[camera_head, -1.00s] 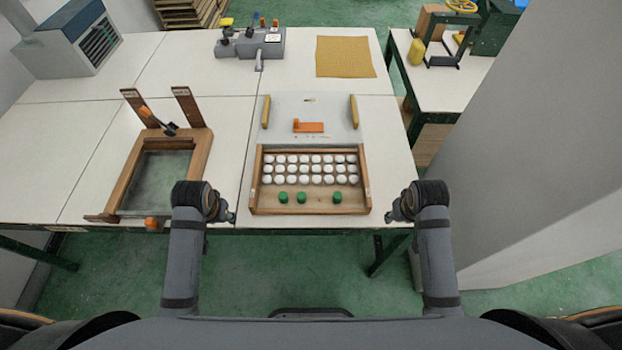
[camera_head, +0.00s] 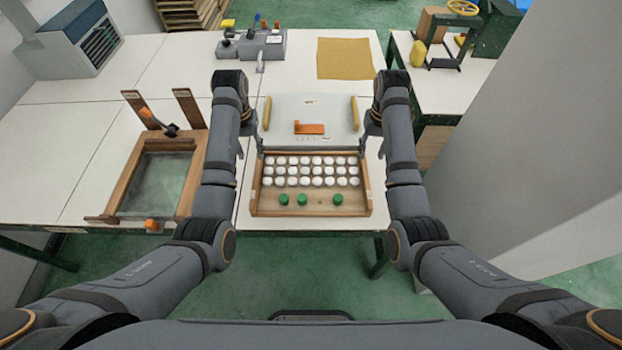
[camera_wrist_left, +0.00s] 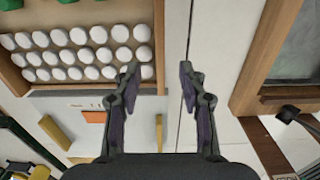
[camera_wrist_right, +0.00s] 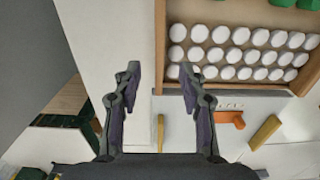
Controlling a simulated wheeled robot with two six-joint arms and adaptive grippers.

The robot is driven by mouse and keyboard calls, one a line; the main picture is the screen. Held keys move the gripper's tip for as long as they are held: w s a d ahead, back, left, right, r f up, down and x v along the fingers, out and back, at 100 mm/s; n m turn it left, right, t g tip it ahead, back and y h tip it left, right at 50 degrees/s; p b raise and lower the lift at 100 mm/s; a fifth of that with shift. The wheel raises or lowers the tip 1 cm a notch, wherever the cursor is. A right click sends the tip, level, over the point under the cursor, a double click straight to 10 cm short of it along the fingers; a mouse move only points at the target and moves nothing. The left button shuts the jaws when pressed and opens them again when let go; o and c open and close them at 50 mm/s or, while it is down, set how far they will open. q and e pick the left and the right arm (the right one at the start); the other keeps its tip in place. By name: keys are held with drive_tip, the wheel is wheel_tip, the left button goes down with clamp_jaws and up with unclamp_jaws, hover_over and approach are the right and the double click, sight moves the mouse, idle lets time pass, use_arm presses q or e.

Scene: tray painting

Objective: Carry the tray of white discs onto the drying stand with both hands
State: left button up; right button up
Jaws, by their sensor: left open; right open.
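The wooden tray (camera_head: 320,197) sits level on the white table, with rows of white discs (camera_head: 310,170) and several green pieces at its near side. My left gripper (camera_head: 241,146) is open by the tray's left far corner. In the left wrist view the tray's side wall (camera_wrist_left: 158,35) lines up between my open fingers (camera_wrist_left: 159,72). My right gripper (camera_head: 372,142) is open by the right far corner. In the right wrist view the other side wall (camera_wrist_right: 160,35) lines up between my fingers (camera_wrist_right: 159,72). I cannot tell which thing is the drying stand.
A pale board (camera_head: 285,112) with yellow bars and an orange piece lies behind the tray. A wooden screen frame (camera_head: 128,185) with two uprights stands left. A yellow mat (camera_head: 345,60) and a grey device (camera_head: 250,45) lie at the back. A side table (camera_head: 445,90) stands right.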

sight(256, 171)
use_arm(q)
wheel_tip(256, 171, down, 11)
drive_tip(key=shift+r, duration=0.2)
use_arm(e)
wheel_tip(256, 171, down, 11)
drive_tip(key=shift+r, duration=0.2)
use_arm(q)
clamp_jaws()
use_arm(e)
clamp_jaws()
use_arm(q)
drive_tip(key=shift+w, duration=0.1)
use_arm(e)
drive_tip(key=shift+w, duration=0.1)
